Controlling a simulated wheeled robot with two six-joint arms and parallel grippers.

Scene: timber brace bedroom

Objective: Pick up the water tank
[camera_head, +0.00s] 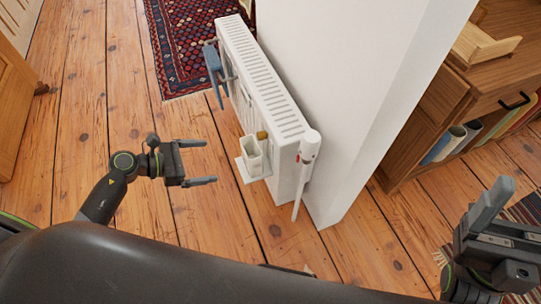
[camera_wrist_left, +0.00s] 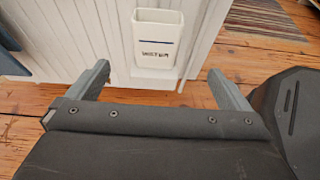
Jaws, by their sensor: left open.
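The water tank (camera_head: 252,158) is a small white open-topped box. It sits on a small ledge on the near side of a white slotted radiator-like unit (camera_head: 262,75). In the left wrist view the tank (camera_wrist_left: 158,38) carries a dark line and the lettering "WATER". My left gripper (camera_head: 210,162) is open and empty, to the left of the tank and apart from it, with its fingers pointing towards it. In the left wrist view its two fingers (camera_wrist_left: 158,72) stand on either side below the tank. My right gripper (camera_head: 505,215) is at the lower right, far from the tank; its jaw opening is unclear.
A blue-grey tool (camera_head: 214,68) hangs on the unit's side, and a white stick-like device (camera_head: 308,150) stands at its near end. A white wall (camera_head: 350,80) rises behind. A wooden shelf (camera_head: 440,110) with books is at right. The plank floor (camera_head: 110,90) at left is clear.

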